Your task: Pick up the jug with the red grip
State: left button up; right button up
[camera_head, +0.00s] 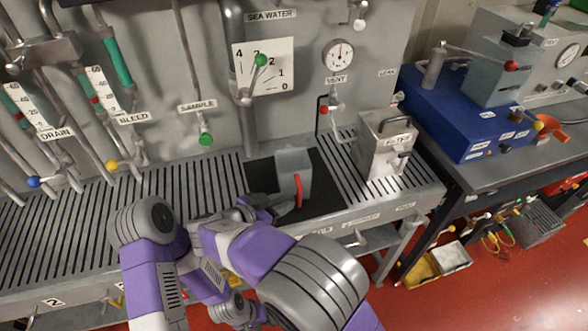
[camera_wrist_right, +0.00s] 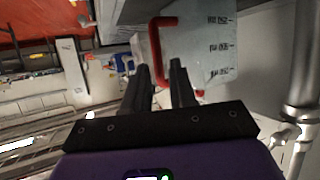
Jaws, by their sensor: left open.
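The jug (camera_head: 292,165) is a grey, see-through container with a red grip (camera_head: 299,190) on its front. It stands upright on the dark square in the grated bench. My right gripper (camera_head: 284,207) is at the jug's front, close to the red grip. In the right wrist view, the jug (camera_wrist_right: 205,45) shows printed marks, and the red grip (camera_wrist_right: 155,48) lies between the two fingertips of my open right gripper (camera_wrist_right: 160,66). Contact with the grip is unclear. My left gripper (camera_head: 236,308) is low in the head view, away from the jug and mostly hidden by my arms.
A grey filter box (camera_head: 385,147) stands right of the jug. The wall behind carries pipes, a gauge (camera_head: 338,54) and a green sample valve (camera_head: 206,139). A blue unit (camera_head: 450,112) sits on the right bench. The slotted bench left of the jug is clear.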

aim_at(299, 205)
jog(key=w+d+p, duration=0.1)
jog(key=w+d, duration=0.1)
jog(key=w+d+f+p, duration=0.1)
jog(key=d+p, duration=0.1)
jog(key=shift+w+d, duration=0.15)
jog(key=shift+w, duration=0.2)
jog(key=shift+w+d+f+t, duration=0.2)
jog(key=shift+w+f+t, duration=0.05)
jog(key=shift+w+t, duration=0.05)
grip_shut()
